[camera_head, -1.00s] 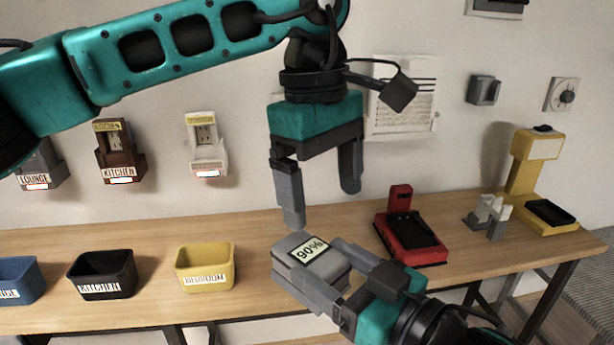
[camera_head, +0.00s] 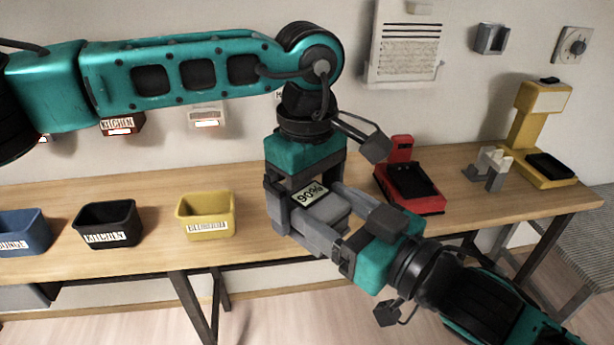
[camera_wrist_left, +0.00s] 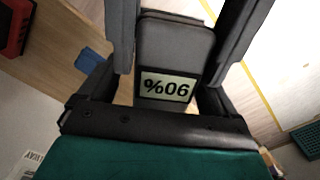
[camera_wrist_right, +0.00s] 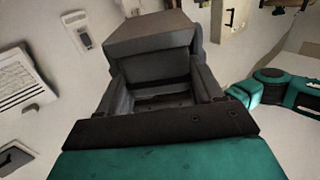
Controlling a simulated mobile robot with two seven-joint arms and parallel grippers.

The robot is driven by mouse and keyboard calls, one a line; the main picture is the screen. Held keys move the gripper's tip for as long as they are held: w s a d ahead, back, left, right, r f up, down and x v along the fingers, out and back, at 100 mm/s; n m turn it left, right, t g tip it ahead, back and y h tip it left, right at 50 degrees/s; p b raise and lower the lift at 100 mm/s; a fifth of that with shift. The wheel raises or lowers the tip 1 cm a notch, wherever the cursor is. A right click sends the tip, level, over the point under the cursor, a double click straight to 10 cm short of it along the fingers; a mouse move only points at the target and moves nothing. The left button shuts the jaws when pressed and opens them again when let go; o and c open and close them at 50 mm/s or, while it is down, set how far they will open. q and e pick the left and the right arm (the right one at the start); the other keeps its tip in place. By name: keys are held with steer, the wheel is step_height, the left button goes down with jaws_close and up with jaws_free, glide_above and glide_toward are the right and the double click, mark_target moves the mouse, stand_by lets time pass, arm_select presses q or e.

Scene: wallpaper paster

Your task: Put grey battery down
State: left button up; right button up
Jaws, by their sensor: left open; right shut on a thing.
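The grey battery (camera_head: 325,208) carries a label reading 90% and is held up in front of the table's front edge. My right gripper (camera_head: 318,222) is shut on it from the lower right. The battery fills the space between the right fingers in the right wrist view (camera_wrist_right: 150,50). My left gripper (camera_head: 300,205) is open and has its fingers on either side of the battery from above. In the left wrist view the battery (camera_wrist_left: 172,45) lies between the open left fingers, with its label near the palm. Contact of the left fingers with the battery cannot be told.
A wooden table (camera_head: 160,190) bears a blue bin (camera_head: 25,235), a black bin (camera_head: 108,225), a yellow bin (camera_head: 207,217), a red device (camera_head: 410,185), a small grey-white stand (camera_head: 487,168) and a yellow device (camera_head: 540,130). Dispensers and a paper sheet (camera_head: 405,45) are on the wall.

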arm_select(q)
steer(key=shift+f, duration=0.2)
arm_select(e)
steer(key=shift+r, duration=0.1)
arm_select(q)
steer(key=c, duration=1.4)
steer(key=shift+d+r, duration=0.1)
arm_select(e)
steer(key=o, duration=1.2)
arm_select(q)
steer(key=shift+s, duration=0.1)
arm_select(e)
steer(key=shift+o, duration=0.2)
